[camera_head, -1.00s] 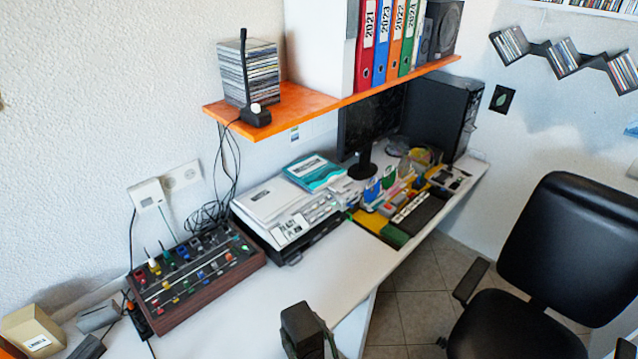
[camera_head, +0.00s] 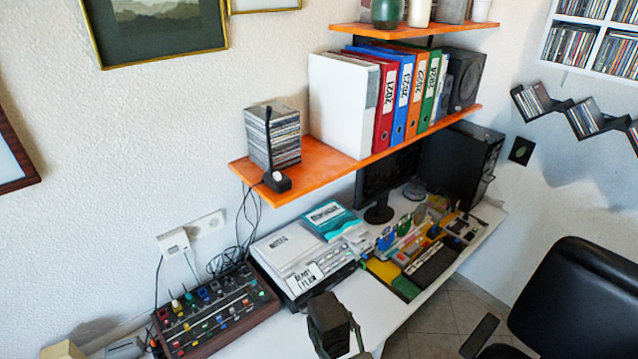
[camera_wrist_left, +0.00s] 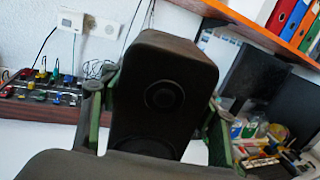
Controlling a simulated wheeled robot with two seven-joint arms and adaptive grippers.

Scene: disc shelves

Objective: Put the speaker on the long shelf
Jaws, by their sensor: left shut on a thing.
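The dark, box-shaped speaker (camera_head: 328,316) is upright in my left gripper (camera_head: 336,330), low in the middle of the head view. In the wrist view the speaker (camera_wrist_left: 163,88) shows its round cone, with a greenish finger on each side of it. It is held in front of the desk, lower in the picture than the long orange shelf (camera_head: 318,163). The shelf bears a CD stack, a small black stand microphone, a white box, coloured binders and another dark speaker (camera_head: 465,80) at its far end. My right gripper is out of view.
A shorter orange shelf (camera_head: 372,29) with pots hangs above the binders. The desk (camera_head: 372,303) holds a mixer (camera_head: 215,312), a printer with papers, a monitor and a PC tower. A bare patch of shelf lies between the CD stack (camera_head: 272,137) and the white box.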

